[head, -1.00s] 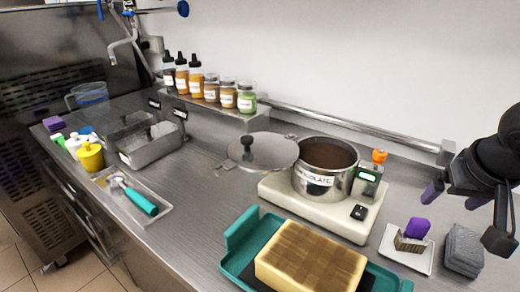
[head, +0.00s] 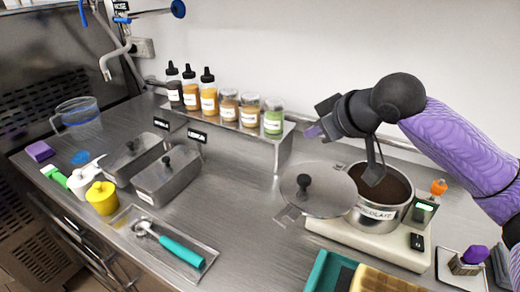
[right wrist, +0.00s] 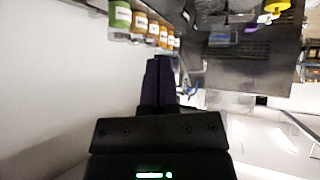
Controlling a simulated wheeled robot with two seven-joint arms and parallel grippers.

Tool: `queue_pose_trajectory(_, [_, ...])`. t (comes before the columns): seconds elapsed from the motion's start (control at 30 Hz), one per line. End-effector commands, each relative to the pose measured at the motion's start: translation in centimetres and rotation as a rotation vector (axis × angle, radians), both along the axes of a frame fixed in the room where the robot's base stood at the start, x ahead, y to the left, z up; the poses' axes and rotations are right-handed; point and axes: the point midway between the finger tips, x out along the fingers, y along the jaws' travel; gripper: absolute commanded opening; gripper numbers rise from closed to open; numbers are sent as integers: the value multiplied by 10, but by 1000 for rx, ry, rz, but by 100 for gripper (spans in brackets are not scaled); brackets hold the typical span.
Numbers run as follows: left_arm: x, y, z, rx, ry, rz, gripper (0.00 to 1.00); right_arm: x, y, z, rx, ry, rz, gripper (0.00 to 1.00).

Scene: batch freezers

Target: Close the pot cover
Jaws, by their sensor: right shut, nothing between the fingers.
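The pot (head: 379,213) stands on a white heating base, open at the top, with dark brown contents and a label on its front. Its round metal cover (head: 325,201) with a black knob (head: 304,181) lies out to the left, beside the pot's rim, leaving the opening uncovered. My right gripper (head: 313,131) is above and behind the cover, apart from it. Its purple fingers are together and empty, as the right wrist view also shows (right wrist: 158,82). A dark part of my gripper hides some of the pot's back rim. My left gripper is not in view.
A raised shelf with several bottles and jars (head: 228,105) stands left of my right gripper. Two lidded metal containers (head: 168,180), a tray with a teal-handled tool (head: 182,252) and a yellow jar (head: 102,198) are at left. A teal tray (head: 322,272) is in front.

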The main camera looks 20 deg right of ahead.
Motion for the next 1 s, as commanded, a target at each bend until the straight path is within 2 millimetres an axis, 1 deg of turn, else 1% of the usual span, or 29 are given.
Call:
queue_pose_trajectory(0.03, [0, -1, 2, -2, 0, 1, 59, -8, 4, -6, 46, 77, -18, 0])
queue_pose_trajectory(0.07, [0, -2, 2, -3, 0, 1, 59, -12, 5, -9, 67, 113, -27, 0])
queue_pose_trajectory(0.1, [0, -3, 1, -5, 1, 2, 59, -14, 7, -14, 82, 141, -33, 0])
queue_pose_trajectory(0.17, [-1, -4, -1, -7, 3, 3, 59, -12, 9, -19, 92, 156, -37, 0])
queue_pose_trajectory(0.27, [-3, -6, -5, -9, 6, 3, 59, -2, 13, -33, 90, 155, -36, 0])
queue_pose_trajectory(0.63, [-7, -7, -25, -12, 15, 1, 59, 50, 30, -93, 87, 151, -36, 0])
queue_pose_trajectory(0.7, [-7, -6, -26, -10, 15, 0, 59, 34, 22, -93, 82, 148, -36, 0])
queue_pose_trajectory(0.8, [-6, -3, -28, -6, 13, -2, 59, 21, 18, -94, 82, 149, -36, 0])
queue_pose_trajectory(0.9, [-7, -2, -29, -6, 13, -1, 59, 13, 16, -95, 83, 147, -36, 0])
queue_pose_trajectory(1.0, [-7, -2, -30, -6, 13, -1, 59, 10, 15, -94, 84, 147, -35, 0])
